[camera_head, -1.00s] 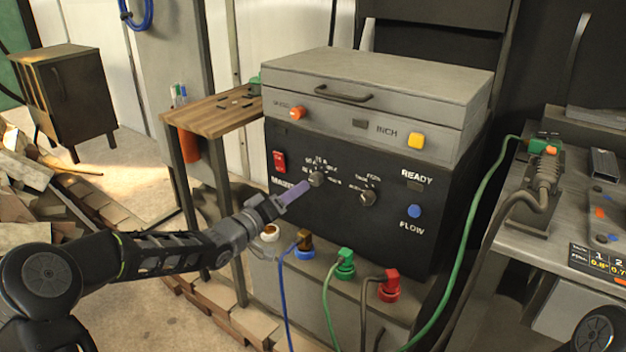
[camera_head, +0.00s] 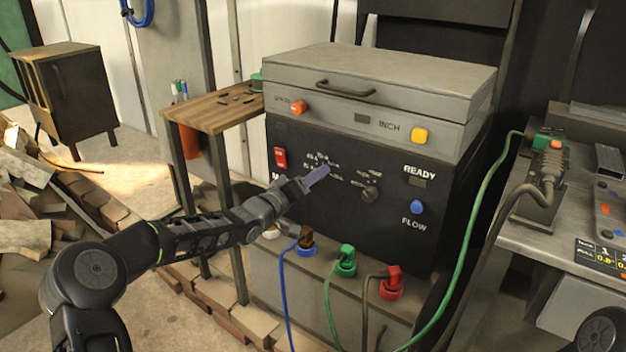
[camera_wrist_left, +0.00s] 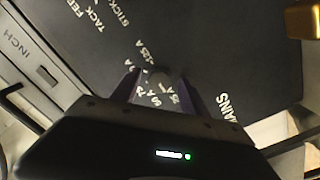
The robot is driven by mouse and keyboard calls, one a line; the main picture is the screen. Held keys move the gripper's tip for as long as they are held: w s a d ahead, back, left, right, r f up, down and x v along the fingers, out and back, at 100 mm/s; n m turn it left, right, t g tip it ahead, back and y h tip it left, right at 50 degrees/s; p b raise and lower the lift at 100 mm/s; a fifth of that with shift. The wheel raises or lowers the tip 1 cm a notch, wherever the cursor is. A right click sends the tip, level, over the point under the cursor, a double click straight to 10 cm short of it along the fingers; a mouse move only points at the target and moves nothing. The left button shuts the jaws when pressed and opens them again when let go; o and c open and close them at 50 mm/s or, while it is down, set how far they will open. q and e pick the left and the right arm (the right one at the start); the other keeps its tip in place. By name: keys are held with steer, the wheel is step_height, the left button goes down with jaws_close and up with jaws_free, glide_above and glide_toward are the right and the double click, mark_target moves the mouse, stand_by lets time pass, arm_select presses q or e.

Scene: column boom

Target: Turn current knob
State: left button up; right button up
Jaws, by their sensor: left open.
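The black machine panel (camera_head: 300,218) carries a left knob inside a ring of white amp markings. In the head view that knob is mostly or wholly hidden by my left gripper (camera_head: 317,177), which reaches in from the left with purple fingers. In the left wrist view my left gripper (camera_wrist_left: 160,90) is open, its fingers apart over the markings. A dark round shape, apparently the knob (camera_wrist_left: 158,73), lies between the fingertips; I cannot tell whether they touch it. A second knob (camera_head: 371,192) with its own labels sits to the right, clear of the gripper.
Red switch (camera_head: 280,157), blue FLOW button (camera_head: 417,207) and yellow button (camera_head: 420,135) are on the machine. Coloured cable plugs (camera_head: 346,262) stand below the panel. A wooden side table (camera_head: 215,108) is at left, a grey bench (camera_head: 530,235) at right.

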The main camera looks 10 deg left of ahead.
arm_select(q)
jaws_close()
stand_by(0.6)
